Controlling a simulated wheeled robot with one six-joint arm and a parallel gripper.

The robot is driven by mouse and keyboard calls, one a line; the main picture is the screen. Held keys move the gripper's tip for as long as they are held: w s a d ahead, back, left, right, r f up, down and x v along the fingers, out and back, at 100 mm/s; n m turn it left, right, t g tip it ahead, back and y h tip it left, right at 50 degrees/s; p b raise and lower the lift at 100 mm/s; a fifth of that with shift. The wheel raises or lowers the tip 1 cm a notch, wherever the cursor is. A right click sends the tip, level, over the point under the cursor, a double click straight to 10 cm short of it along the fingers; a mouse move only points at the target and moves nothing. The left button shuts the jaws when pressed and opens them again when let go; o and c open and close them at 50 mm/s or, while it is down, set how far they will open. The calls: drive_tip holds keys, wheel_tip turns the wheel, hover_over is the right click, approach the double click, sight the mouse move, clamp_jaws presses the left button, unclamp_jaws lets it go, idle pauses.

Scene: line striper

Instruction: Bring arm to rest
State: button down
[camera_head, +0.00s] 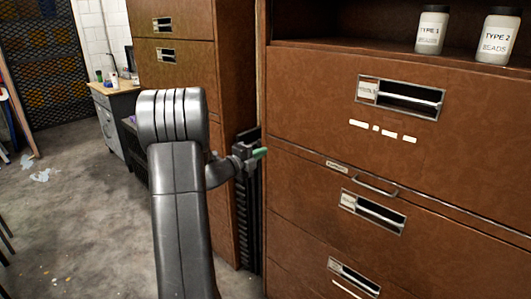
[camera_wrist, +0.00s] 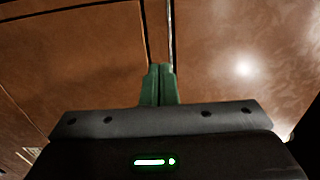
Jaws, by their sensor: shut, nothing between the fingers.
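My gripper (camera_head: 260,153) has green fingers and is at the end of my grey arm, in the middle of the head view. It points right, in front of the brown cabinets. In the wrist view my gripper (camera_wrist: 160,70) shows its two green fingers close together, with nothing between them. Behind them is a brown cabinet surface with dark vertical gaps. Whether the fingertips touch the cabinet cannot be told.
A large brown cabinet (camera_head: 320,135) with metal handles fills the right. Two white bottles, TYPE 1 (camera_head: 432,30) and TYPE 2 (camera_head: 497,38), stand on its shelf. Another brown cabinet (camera_head: 180,85) stands behind my arm. Open concrete floor (camera_head: 75,220) lies at left.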

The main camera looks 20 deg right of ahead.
drive_tip(key=v, duration=0.7)
drive_tip(key=shift+b, duration=0.4)
